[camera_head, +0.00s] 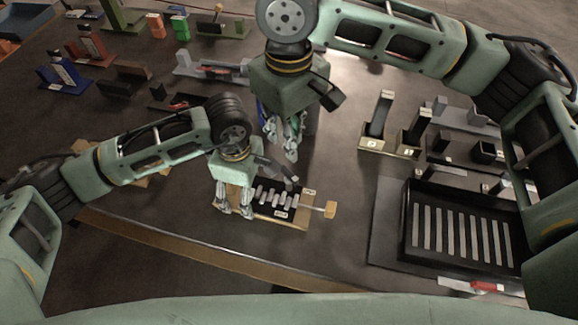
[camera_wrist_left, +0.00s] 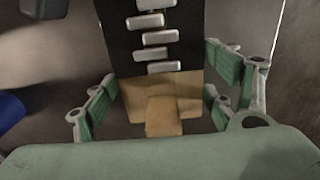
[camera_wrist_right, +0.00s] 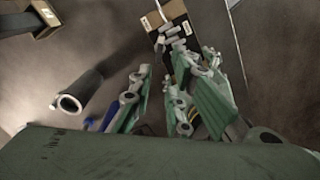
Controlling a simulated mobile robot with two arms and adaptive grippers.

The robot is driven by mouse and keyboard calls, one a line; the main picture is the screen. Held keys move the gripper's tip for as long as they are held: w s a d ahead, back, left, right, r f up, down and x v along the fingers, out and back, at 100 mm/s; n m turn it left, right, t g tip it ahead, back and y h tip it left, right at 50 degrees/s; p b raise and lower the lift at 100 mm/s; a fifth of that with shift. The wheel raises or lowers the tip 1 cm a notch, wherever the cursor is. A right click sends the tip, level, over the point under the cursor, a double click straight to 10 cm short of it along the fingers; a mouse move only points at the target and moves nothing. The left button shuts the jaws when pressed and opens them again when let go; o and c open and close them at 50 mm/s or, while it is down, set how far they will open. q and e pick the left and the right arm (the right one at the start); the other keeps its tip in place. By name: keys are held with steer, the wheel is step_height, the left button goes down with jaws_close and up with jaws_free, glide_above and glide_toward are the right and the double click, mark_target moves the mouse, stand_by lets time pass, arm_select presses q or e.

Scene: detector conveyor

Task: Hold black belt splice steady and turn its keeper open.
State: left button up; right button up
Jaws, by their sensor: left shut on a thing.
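The black belt splice (camera_head: 281,206) lies on the table in front of me, a dark strip crossed by several metal bars with tan end blocks. My left gripper (camera_head: 234,205) is shut on the splice's left end. In the left wrist view, the tan end block (camera_wrist_left: 162,103) lies between its fingers. My right gripper (camera_head: 281,145) hangs above and behind the splice, apart from it, fingers spread and empty. In the right wrist view, part of the splice (camera_wrist_right: 168,18) shows beyond the fingers.
A black slotted tray (camera_head: 408,230) stands at the right, with a red-handled tool (camera_head: 484,286) at its front edge. Bins, clamps and blocks crowd the back left. The table is clear between splice and tray.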

mark_target(289, 172)
step_height(289, 172, down, 12)
steer(key=shift+r, duration=0.2)
steer(key=shift+c, duration=0.3)
jaws_close()
